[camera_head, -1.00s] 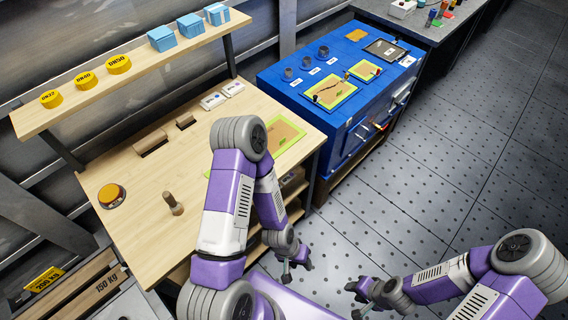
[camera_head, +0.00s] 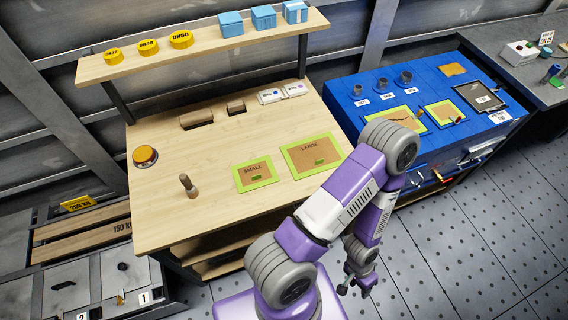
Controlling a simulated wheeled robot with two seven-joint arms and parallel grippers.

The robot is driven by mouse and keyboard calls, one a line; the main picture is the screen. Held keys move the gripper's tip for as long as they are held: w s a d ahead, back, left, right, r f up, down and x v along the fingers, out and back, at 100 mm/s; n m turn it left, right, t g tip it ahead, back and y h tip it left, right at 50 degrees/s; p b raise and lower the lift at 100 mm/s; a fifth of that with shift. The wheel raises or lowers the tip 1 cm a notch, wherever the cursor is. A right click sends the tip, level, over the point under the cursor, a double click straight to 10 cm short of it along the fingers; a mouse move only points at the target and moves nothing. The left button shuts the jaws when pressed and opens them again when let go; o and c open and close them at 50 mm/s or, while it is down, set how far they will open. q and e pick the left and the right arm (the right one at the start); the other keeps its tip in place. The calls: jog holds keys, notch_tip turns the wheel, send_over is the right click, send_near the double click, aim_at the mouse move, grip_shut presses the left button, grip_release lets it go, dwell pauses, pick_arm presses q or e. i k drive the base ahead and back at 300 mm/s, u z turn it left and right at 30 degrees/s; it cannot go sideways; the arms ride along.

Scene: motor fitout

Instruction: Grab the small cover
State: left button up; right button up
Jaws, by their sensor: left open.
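No part is plainly marked as the small cover. On the wooden workbench (camera_head: 225,215) lie a green-framed mat labelled SMALL (camera_head: 256,174) and a larger one labelled LARGE (camera_head: 312,155). No separate part is visible on either. Two grey plates with dark handles lie at the lower left, the left plate (camera_head: 50,297) and the right plate (camera_head: 125,283); number labels 2 and 1 are beside them. My left gripper (camera_head: 355,289) is open and empty, low in front of the bench, apart from all these things. My right gripper is out of view.
A shelf (camera_head: 205,50) above the bench holds yellow discs (camera_head: 148,47) and blue boxes (camera_head: 263,17). A blue cabinet (camera_head: 345,109) is at right. The floor at right is clear.

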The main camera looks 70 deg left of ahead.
aim_at(260, 172)
jog(key=i, duration=0.85)
jog(key=u, duration=2.45)
